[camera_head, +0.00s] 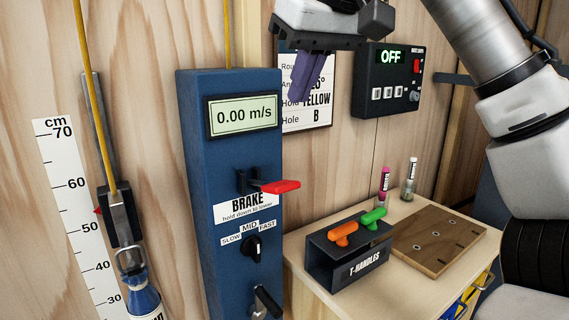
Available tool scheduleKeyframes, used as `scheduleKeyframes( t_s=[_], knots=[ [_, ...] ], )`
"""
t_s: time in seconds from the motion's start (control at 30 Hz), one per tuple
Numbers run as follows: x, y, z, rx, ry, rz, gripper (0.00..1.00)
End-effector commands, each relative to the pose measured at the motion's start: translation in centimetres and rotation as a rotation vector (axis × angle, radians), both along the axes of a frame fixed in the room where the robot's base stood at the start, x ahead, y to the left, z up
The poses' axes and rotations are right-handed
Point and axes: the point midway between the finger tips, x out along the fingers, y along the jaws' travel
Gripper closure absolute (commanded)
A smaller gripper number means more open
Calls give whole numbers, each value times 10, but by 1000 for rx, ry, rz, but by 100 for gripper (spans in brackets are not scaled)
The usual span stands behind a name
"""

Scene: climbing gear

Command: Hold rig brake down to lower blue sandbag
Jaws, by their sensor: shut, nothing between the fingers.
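The brake lever (281,186) has a red tip and sticks out from the blue rig column (195,200), above the "BRAKE hold down to lower" label. The column's display (243,117) reads 0.00 m/s. The blue sandbag (146,300) hangs at the lower left from a metal clip under a dark block (120,215) on a yellow rope; its bottom is cut off by the frame. A red pointer by the block sits between 50 and 60 on the cm scale (75,210). My gripper (301,98) is shut and empty, above the lever and apart from it.
A speed knob (253,247) and another black lever (266,301) sit below the brake. A T-handles box (330,265) and wooden board (437,240) stand on the bench at right. A black control box (387,80) reads OFF. A sign hangs behind my gripper.

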Motion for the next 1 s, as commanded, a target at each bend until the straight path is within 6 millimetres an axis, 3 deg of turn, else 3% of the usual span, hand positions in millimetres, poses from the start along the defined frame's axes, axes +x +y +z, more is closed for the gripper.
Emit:
scheduleKeyframes(
  t_s=[0.17, 0.6, 0.8, 1.0],
  knots=[
    [5, 4, -13, 0, 2, 4, 100],
    [40, 26, -90, -1, 1, 1, 100],
    [32, 21, -116, -1, 0, 0, 100],
    [29, 20, -126, 1, -1, 0, 100]
  ],
)
